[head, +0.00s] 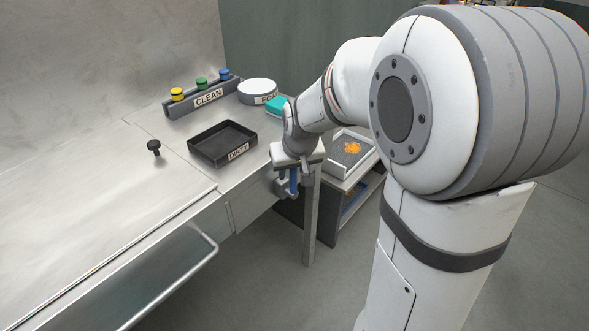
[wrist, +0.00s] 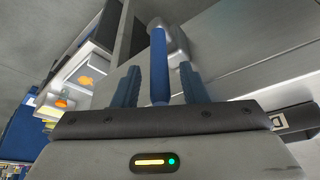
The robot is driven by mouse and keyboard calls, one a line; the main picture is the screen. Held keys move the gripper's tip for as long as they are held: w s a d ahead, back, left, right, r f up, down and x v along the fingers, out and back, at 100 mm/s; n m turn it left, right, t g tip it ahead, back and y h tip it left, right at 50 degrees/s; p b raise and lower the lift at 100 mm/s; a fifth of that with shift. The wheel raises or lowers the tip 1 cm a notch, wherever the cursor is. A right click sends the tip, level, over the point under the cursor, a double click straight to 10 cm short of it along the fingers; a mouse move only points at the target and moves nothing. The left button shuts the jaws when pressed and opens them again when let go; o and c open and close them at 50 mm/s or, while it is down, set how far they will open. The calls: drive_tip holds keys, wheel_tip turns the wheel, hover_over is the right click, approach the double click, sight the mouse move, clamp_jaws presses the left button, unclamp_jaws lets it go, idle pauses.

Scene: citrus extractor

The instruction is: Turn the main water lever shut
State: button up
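The water lever (head: 293,181) is a blue handle on a grey metal valve body (head: 281,187) at the front side of the steel counter, near its right corner. In the head view it hangs roughly upright below my gripper, partly covered by it. In the wrist view the blue lever (wrist: 159,75) runs lengthwise between the two fingers, and the metal valve body (wrist: 173,38) shows at its far end. My gripper (wrist: 160,86) is open around the lever, with a visible gap on each side. Whether the palm touches the lever's near end is hidden.
On the counter (head: 90,180) are a black tray labelled DIRTY (head: 196,150), a rack labelled CLEAN (head: 208,98) with coloured knobs, a white round container (head: 257,86), a teal block (head: 274,105) and a black knob (head: 153,147).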

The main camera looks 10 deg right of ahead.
drive_tip(key=shift+f, duration=0.1)
clamp_jaws()
idle(0.4)
